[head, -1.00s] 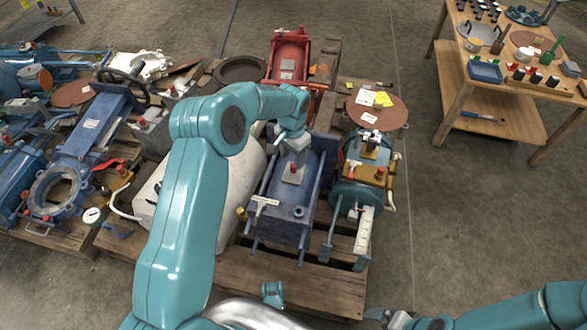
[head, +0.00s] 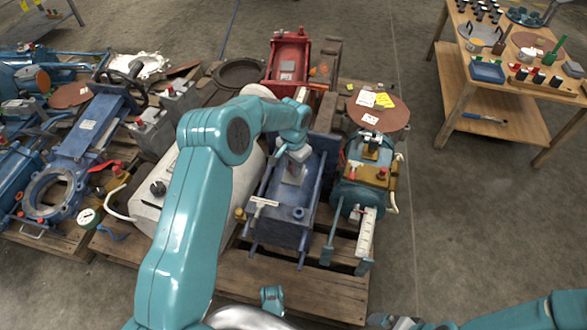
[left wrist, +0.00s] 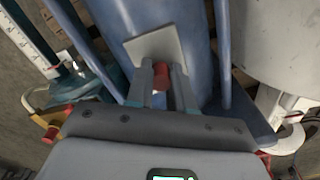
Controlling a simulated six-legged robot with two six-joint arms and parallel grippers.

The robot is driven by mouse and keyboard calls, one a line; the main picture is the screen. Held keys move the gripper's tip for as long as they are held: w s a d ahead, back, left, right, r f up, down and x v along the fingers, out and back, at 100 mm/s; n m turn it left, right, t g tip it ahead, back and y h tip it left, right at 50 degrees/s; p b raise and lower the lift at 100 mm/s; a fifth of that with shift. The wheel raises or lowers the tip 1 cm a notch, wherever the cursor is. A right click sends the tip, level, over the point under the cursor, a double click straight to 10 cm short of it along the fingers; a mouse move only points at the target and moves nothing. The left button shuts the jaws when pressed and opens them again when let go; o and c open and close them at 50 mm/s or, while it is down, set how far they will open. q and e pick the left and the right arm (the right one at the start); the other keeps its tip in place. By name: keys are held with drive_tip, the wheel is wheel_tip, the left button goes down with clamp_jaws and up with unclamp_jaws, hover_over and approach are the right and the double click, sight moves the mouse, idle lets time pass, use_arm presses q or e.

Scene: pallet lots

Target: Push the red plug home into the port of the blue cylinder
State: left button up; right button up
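The blue cylinder (head: 277,195) lies on the pallet in the middle of the head view, a long blue body with side rods. It fills the upper middle of the left wrist view (left wrist: 192,22). A light grey plate (left wrist: 157,44) sits on its top. The red plug (left wrist: 161,75) stands at this plate, between the two fingers of my left gripper (left wrist: 163,76). The fingers are apart, one on each side of the plug; whether they press on it I cannot tell. In the head view my left gripper (head: 296,165) hides the plug. The port is hidden too.
A teal machine with a brass block (head: 368,172) stands close on the right. A pale tank (head: 150,205) is close on the left, and a red machine (head: 288,58) stands behind. A wooden bench (head: 520,85) is at upper right. Bare floor lies between.

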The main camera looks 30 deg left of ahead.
use_arm(q)
drive_tip(key=shift+r, duration=0.1)
clamp_jaws()
wheel_tip(320, 180, up, 20)
drive_tip(key=p, duration=0.7)
use_arm(e)
wheel_tip(320, 180, up, 6)
drive_tip(key=s+a, duration=0.1)
drive_tip(key=shift+s+a+r+n+g, duration=0.15)
drive_tip(key=shift+s+r+n+g, duration=0.05)
drive_tip(key=shift+r+n+g, duration=0.1)
use_arm(q)
drive_tip(key=shift+w, duration=0.2)
